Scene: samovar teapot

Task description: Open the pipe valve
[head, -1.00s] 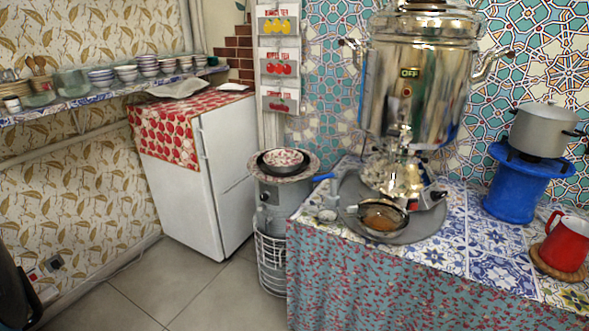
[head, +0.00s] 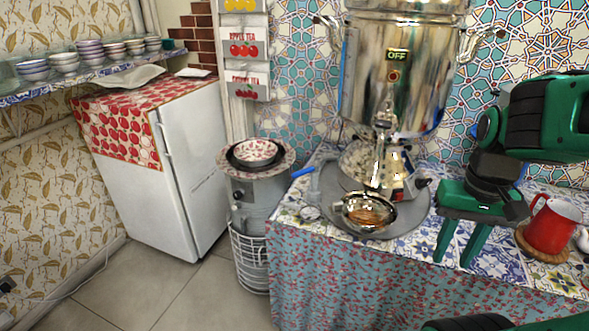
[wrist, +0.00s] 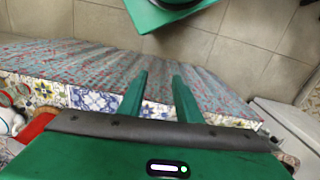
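A pipe valve with a blue lever handle (head: 303,172) shows in the head view. It is at the left end of the tiled table, beside a round grey tray. The handle slants outward to the left over the table's edge. My gripper (head: 458,252) is over the right part of the table, well right of the valve, with its green fingers pointing down. The fingers are apart with nothing between them, as the wrist view (wrist: 159,76) also shows. The wrist view looks at the tablecloth and floor, and I cannot see the valve there.
A red pitcher (head: 553,226) is right of my gripper. A grey cylinder (head: 259,197) with a bowl on top stands left of the table. A white fridge (head: 205,170) is farther left.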

